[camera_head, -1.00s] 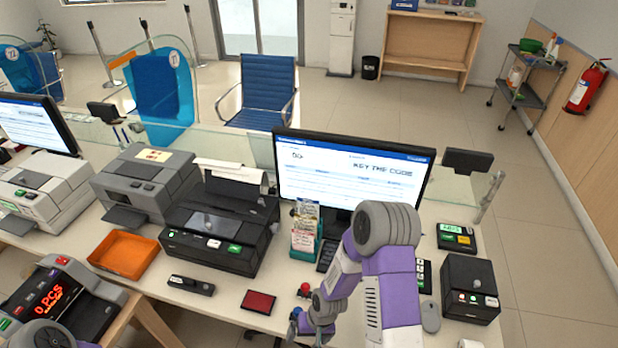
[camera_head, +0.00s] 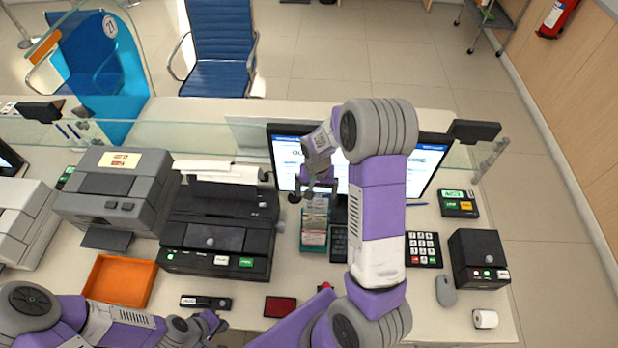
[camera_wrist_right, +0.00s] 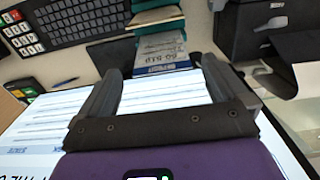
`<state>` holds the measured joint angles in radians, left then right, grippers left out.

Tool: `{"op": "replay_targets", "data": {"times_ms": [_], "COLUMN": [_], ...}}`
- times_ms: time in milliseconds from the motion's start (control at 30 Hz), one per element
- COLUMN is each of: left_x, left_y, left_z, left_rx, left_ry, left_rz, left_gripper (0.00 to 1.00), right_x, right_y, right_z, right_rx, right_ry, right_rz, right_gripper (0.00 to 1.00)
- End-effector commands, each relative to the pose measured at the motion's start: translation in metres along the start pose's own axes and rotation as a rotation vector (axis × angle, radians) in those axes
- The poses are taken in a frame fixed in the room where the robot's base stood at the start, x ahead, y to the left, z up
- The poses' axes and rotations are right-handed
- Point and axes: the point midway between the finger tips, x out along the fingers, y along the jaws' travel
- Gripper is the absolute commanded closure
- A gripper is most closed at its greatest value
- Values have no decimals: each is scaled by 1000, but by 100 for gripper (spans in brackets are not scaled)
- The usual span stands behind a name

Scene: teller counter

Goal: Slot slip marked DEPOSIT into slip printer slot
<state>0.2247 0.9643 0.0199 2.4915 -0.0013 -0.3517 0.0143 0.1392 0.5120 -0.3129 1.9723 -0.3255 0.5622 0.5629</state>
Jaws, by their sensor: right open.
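Slips stand in a teal holder (camera_head: 314,243) in front of the monitor. In the right wrist view, the front slip (camera_wrist_right: 163,60) has a blue band whose print looks like DEPOSIT upside down. My right gripper (camera_head: 319,192) is open above the holder; in its wrist view the fingers (camera_wrist_right: 163,72) are spread either side of the slip's near edge, with no visible grip. A black printer (camera_head: 218,238), with white paper at its top, stands left of the holder; its slot is not clear. My left gripper (camera_head: 207,325) is low at the front edge, its jaws unclear.
The monitor (camera_head: 285,155) stands behind the holder, partly behind my right arm. A grey printer (camera_head: 118,190), orange tray (camera_head: 120,281), small black device (camera_head: 205,302) and red pad (camera_head: 280,307) are on the left. A keypad (camera_head: 423,249), mouse (camera_head: 446,291) and black box (camera_head: 478,258) are right.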

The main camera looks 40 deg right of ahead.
Motion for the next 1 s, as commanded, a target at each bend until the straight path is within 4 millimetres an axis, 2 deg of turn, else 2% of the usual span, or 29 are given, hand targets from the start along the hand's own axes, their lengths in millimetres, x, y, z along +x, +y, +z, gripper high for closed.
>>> {"op": "replay_targets", "data": {"times_ms": [200,400,767,800,867,1000], "left_x": [-2,-4,-4,-4,-4,-4], "left_y": [0,1,1,2,2,2], "left_z": [0,0,0,0,0,0], "left_rx": [-1,0,0,0,0,0], "left_ry": [0,1,1,1,1,1], "left_rz": [0,0,0,0,0,0], "left_gripper": [100,100,100,100,100,100], "right_x": [36,59,66,66,66,66], "right_y": [0,-1,-1,-1,-1,-1], "right_z": [1,1,0,0,0,0], "right_rx": [-2,-3,-3,-3,-3,-3], "right_ry": [-5,-2,0,0,0,0], "right_rz": [2,0,-2,-2,-2,-2], "right_gripper": [0,0,0,2,11,32]}}
